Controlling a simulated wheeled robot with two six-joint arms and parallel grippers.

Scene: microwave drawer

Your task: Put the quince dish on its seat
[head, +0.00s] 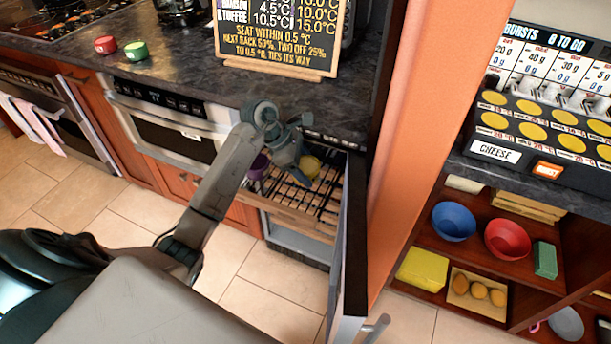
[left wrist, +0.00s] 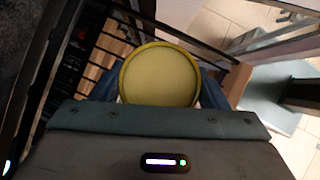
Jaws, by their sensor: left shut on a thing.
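The quince dish, which I take to be the round yellow one (head: 310,166), is at the slatted rack (head: 290,198) in the open drawer or cabinet below the counter. It shows from above in the left wrist view (left wrist: 158,76), with a pale yellow top and a darker rim. My left gripper (head: 299,169) is shut on it, with blue fingers on both sides. The dish looks level over the dark bars; I cannot tell whether it touches them. A purple dish (head: 258,166) is left of my gripper, partly hidden by my arm. My right gripper is not in view.
An open door (head: 349,240) stands right of the rack. Red (head: 105,45) and green (head: 136,50) dishes sit on the dark counter, left of a chalkboard (head: 281,35) reading "seat within 0.5 °C". Shelves with bowls (head: 454,221) are at right.

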